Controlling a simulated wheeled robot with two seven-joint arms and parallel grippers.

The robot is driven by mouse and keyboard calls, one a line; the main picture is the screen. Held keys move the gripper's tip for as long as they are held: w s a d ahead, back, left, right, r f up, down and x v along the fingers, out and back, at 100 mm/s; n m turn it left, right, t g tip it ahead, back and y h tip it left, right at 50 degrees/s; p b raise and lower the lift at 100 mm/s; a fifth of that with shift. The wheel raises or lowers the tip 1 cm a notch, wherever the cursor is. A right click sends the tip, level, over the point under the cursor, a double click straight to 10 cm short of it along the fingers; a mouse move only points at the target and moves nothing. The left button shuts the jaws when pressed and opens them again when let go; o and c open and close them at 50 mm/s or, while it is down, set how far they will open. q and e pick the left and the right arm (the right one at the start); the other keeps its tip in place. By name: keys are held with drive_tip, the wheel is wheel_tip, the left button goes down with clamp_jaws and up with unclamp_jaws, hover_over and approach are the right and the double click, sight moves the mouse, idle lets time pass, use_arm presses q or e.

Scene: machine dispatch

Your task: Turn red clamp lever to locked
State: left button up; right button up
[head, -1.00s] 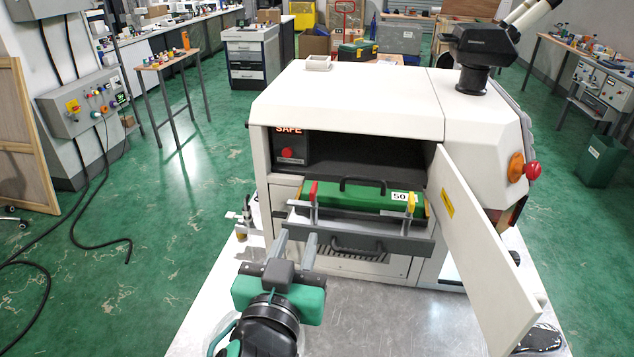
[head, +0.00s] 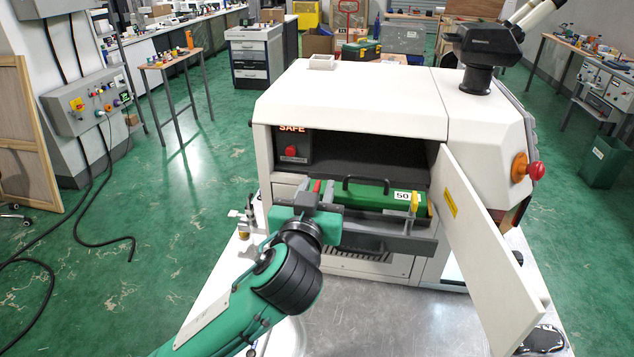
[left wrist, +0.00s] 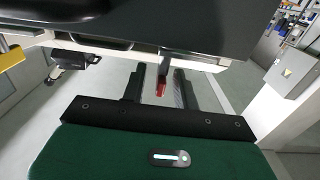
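The red clamp lever (head: 317,186) stands at the left end of the pulled-out tray (head: 375,240); my left gripper hides its lower part. My left gripper (head: 313,192) is at the lever, with its fingers pointing toward the machine. In the left wrist view, the lever's red tip (left wrist: 160,89) shows between the two dark fingers of the left gripper (left wrist: 160,85). The fingers are apart, with gaps visible beside the lever. A green block (head: 362,194) with a black handle and a "50" label lies in the tray. A yellow clamp lever (head: 415,202) stands at its right end.
The white machine (head: 350,105) has its door (head: 485,245) swung open on the right. A lit "SAFE" sign and a red button (head: 291,150) are inside at the left. The metal table (head: 370,315) in front is clear.

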use_arm(q)
drive_tip(key=shift+w, duration=0.3)
use_arm(e)
drive_tip(key=shift+s+a, duration=0.1)
use_arm(q)
clamp_jaws()
use_arm(e)
drive_tip(key=shift+a, duration=0.3)
